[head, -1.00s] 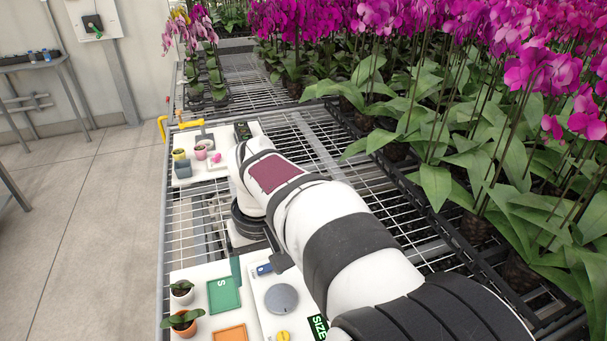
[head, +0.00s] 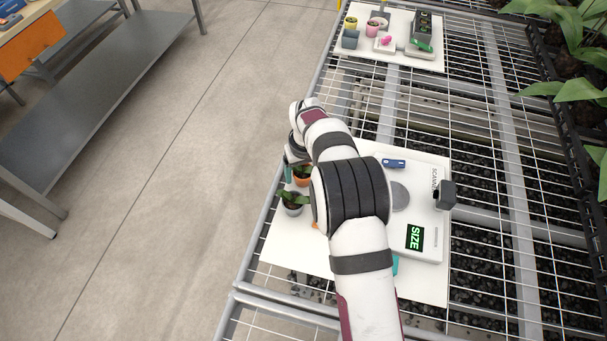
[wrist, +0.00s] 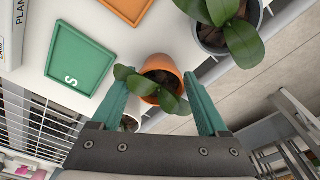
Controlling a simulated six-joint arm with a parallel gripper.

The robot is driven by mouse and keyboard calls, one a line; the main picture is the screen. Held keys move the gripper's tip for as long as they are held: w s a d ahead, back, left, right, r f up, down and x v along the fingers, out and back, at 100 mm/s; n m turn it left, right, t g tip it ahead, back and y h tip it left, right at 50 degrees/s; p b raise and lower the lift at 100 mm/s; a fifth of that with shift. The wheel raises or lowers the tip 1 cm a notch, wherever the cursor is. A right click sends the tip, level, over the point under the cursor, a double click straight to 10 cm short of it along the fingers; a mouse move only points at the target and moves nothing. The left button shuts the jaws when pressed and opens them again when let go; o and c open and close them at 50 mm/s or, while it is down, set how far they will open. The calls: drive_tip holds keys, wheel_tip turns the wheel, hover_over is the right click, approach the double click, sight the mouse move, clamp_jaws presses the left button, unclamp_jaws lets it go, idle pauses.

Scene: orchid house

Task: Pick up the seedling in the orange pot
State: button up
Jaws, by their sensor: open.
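The orange pot (wrist: 158,66) with a green-leaved seedling (wrist: 150,86) stands on the white board, seen from above in the wrist view. In the head view the orange pot (head: 302,182) shows partly behind my arm. My gripper (wrist: 157,82) is open and empty, with one teal finger on each side of the pot and seedling. Gaps show between fingers and pot; I cannot tell the exact height above it. In the head view only a bit of a teal finger shows at my gripper (head: 288,173).
A green tray (wrist: 80,62) and an orange tray (wrist: 126,8) lie on the board. A scanner (head: 427,220) stands right of my arm.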

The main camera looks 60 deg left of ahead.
drive_tip(key=shift+f, duration=0.3)
drive_tip(key=c, duration=1.1)
drive_tip(key=shift+r, duration=0.2)
